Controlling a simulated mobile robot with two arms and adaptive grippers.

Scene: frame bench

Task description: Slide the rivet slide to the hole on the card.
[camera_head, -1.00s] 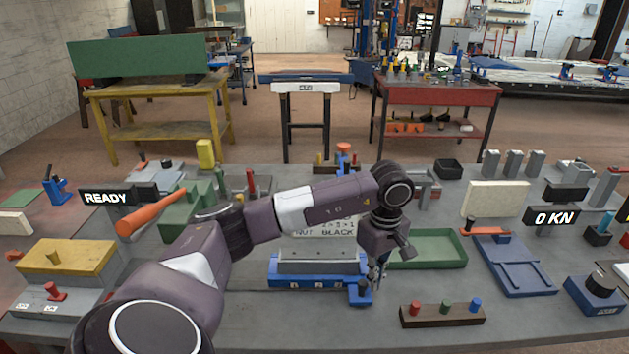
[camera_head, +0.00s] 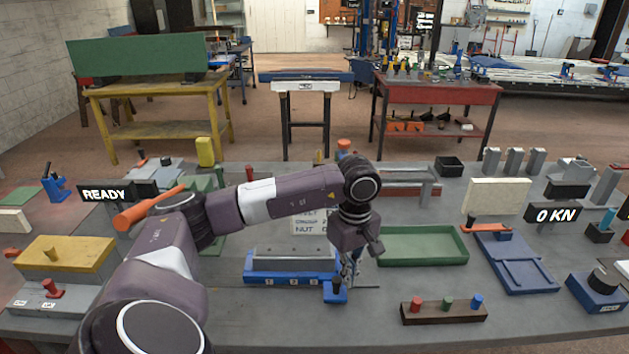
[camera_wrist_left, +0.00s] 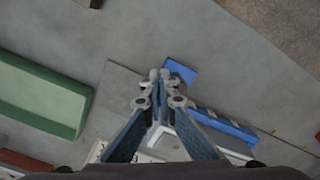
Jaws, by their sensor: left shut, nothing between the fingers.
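The rivet slide (camera_head: 292,277) is a blue base marked 1, 2, 3 with a grey block on top. A small blue block with a dark knob (camera_head: 336,291) sits at its right front corner. The white card (camera_head: 310,224) stands behind it, its text partly hidden by my arm. My left gripper (camera_head: 350,284) is shut and empty, pointing down at the slide's right end; I cannot tell if it touches. In the left wrist view the shut fingers (camera_wrist_left: 158,80) are beside blue parts of the slide (camera_wrist_left: 222,124). My right gripper is not in view.
A green tray (camera_head: 423,246) lies right of the slide. A dark rack with red, green and blue pegs (camera_head: 444,312) is at front right. A blue plate fixture (camera_head: 515,262) lies farther right. A yellow block (camera_head: 65,262) is at left. Bare bench lies just right of the slide.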

